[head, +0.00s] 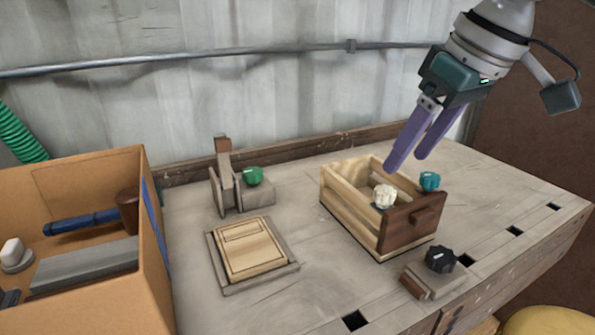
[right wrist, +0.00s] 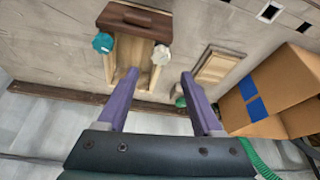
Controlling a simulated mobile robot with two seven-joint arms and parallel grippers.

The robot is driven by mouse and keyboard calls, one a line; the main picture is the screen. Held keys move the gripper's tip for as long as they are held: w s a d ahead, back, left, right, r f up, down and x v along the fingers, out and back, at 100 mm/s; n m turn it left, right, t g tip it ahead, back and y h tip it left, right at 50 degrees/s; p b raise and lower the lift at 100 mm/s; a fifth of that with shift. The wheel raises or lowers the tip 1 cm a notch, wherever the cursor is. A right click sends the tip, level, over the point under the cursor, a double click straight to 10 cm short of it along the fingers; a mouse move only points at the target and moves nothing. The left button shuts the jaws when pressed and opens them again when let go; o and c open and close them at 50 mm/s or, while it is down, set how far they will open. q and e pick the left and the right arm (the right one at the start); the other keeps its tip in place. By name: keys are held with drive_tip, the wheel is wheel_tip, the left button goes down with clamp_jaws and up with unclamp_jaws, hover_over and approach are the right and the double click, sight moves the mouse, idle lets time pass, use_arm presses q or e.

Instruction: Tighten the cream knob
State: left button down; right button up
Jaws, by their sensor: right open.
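The cream knob (head: 384,195) sits at the front left corner of a wooden drawer box (head: 352,217) with a dark brown front. It also shows in the right wrist view (right wrist: 161,55), beyond the fingertips and roughly between them. My right gripper (head: 406,162) has purple fingers, open and empty, above the back of the box. In the right wrist view the right gripper (right wrist: 158,72) spans part of the box and the knob, touching neither as far as I can tell. My left gripper is not in view.
A teal knob (head: 429,181) is on the box's other front corner. A black knob (head: 440,260) on a block, a green knob (head: 253,176) on a wooden fixture, and a wooden panel (head: 288,272) stand around it. A cardboard box (head: 155,240) is at left. The bench right of the drawer box is clear.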

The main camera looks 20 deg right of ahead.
sight(386, 189)
drive_tip(key=b+x, duration=0.1)
drive_tip(key=x, duration=0.5)
drive_tip(key=shift+w+f, duration=0.2)
drive_tip(key=shift+f, duration=0.15)
drive_tip(key=shift+c, duration=0.3)
drive_tip(key=shift+a, duration=0.1)
clamp_jaws()
